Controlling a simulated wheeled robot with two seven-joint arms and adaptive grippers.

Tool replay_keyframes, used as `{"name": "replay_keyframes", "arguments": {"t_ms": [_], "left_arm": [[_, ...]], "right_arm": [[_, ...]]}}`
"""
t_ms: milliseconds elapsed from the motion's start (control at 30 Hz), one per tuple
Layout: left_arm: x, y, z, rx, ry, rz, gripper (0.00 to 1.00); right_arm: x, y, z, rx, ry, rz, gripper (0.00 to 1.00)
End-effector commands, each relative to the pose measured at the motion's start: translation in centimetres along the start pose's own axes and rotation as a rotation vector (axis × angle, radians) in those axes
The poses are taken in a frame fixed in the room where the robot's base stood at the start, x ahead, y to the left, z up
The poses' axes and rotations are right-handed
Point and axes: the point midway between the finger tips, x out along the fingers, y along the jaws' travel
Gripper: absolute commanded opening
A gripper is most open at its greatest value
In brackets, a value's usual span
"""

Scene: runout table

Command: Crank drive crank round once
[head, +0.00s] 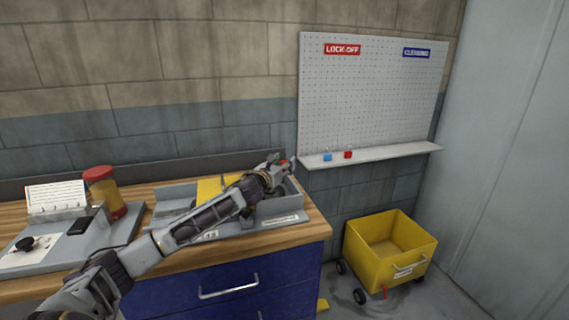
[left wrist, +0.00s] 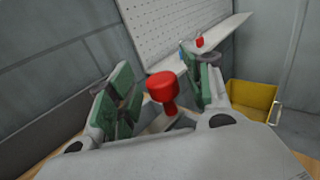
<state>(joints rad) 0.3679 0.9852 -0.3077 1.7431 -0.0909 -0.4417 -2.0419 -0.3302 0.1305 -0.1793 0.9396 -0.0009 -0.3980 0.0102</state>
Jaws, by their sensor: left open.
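The drive crank shows in the left wrist view as a red knob (left wrist: 162,87) on a short red stem. My left gripper (head: 275,163) is at the right end of the workbench, over the grey tray-like unit. In the left wrist view its green-padded fingers (left wrist: 160,92) are open on either side of the knob, with gaps on both sides. The knob is not gripped. In the head view the gripper and arm hide most of the crank. My right gripper is not in view.
The grey unit (head: 165,207) with a yellow part (head: 208,188) sits on the wooden bench (head: 305,228). A red-lidded yellow jar (head: 105,192) stands left. A pegboard (head: 370,95) with a shelf (head: 400,153) is behind right. A yellow cart (head: 365,258) stands on the floor.

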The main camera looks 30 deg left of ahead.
Motion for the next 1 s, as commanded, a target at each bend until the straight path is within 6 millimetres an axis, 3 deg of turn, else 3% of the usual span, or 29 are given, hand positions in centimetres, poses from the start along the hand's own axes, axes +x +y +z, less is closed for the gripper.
{"name": "replay_keyframes", "arguments": {"t_ms": [600, 1000], "left_arm": [[1.03, -0.07, 0.02, 0.000, 0.000, -0.001, 0.50], [1.02, -0.06, 0.03, 0.000, 0.000, -0.001, 0.00]], "right_arm": [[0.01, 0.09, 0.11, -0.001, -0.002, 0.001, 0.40], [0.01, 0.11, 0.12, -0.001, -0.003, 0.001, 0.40]]}}
